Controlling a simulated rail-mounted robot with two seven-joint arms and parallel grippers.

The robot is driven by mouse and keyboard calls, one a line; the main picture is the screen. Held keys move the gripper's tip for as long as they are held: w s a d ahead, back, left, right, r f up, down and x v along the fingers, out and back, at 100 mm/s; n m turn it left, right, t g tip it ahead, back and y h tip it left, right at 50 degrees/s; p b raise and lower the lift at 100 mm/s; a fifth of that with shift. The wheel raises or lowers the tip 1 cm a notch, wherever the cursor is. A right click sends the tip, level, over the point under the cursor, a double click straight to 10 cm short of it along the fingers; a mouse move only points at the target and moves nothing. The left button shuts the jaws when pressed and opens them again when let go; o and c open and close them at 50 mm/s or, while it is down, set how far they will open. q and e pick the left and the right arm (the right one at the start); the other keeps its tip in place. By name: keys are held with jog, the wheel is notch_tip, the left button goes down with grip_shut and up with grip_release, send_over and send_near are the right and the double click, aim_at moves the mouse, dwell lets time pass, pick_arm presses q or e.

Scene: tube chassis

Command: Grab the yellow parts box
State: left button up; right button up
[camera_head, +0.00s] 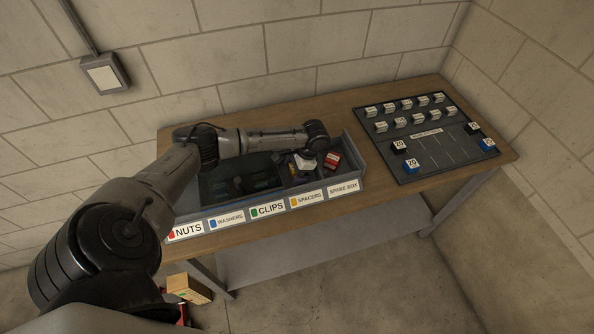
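My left arm reaches in from the left across the divided parts tray (276,209). Its wrist hangs over the right half of the tray, and my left gripper (307,153) is low there, small and dark. I cannot make out whether its fingers are open or shut. Just below it, a small pale box (304,163) with a bit of yellow beside it lies in the compartment behind the yellow-marked SPACERS label (307,199). I cannot tell whether the gripper touches it. No larger yellow box shows clearly. My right gripper is not in view.
A red and white box (332,160) lies in the SPARE BOX compartment. A dark board (433,155) with several small labelled blocks sits on the wooden table (375,204) at right. A tan box (189,288) stands low at the table's left front. Walls close off the back and right.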

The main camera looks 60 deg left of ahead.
pick_arm(q)
jog(key=c, duration=1)
jog(key=shift+r, duration=0.1)
